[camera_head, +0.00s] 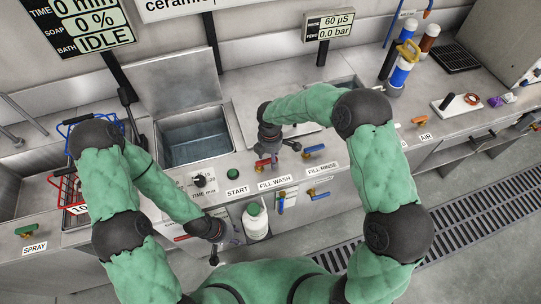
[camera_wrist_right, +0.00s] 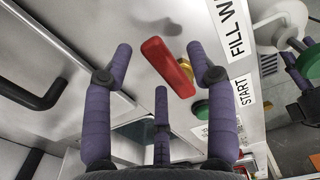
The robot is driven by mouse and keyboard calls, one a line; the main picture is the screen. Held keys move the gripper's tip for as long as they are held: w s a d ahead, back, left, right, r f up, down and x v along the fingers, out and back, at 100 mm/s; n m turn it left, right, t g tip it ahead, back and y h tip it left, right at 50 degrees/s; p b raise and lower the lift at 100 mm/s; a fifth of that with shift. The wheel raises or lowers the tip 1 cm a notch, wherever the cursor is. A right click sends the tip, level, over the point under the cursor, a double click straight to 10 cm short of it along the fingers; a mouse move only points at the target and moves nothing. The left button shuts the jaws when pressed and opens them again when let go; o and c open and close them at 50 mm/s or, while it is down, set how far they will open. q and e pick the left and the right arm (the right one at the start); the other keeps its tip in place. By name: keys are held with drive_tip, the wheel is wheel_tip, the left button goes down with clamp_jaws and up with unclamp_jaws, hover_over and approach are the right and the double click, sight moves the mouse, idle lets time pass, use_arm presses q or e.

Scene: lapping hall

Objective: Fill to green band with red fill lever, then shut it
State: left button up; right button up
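The red fill lever (camera_head: 263,162) sits on the front panel above the FILL WASH label (camera_head: 275,183). In the right wrist view the red lever (camera_wrist_right: 168,67) lies between the spread purple fingers of my right gripper (camera_wrist_right: 159,60), which look open, not closed on it. The right gripper (camera_head: 274,148) hangs over the lever in the head view. The wash tank (camera_head: 197,138) shows a blue-grey inside; I cannot make out a green band or a level. My left gripper (camera_head: 213,250) is low at the panel front, its fingers too small to read.
A blue-handled lever (camera_head: 314,150) marked FILL RINSE is just right. A green START button (camera_head: 232,174) is left. A white bottle (camera_head: 255,222) stands below. The display (camera_head: 82,22) reads soap 0 %, bath IDLE. A red wire basket (camera_head: 66,190) is left.

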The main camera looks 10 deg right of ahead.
sight(270, 159)
wheel_tip(270, 159, up, 12)
idle(0.6)
idle(0.5)
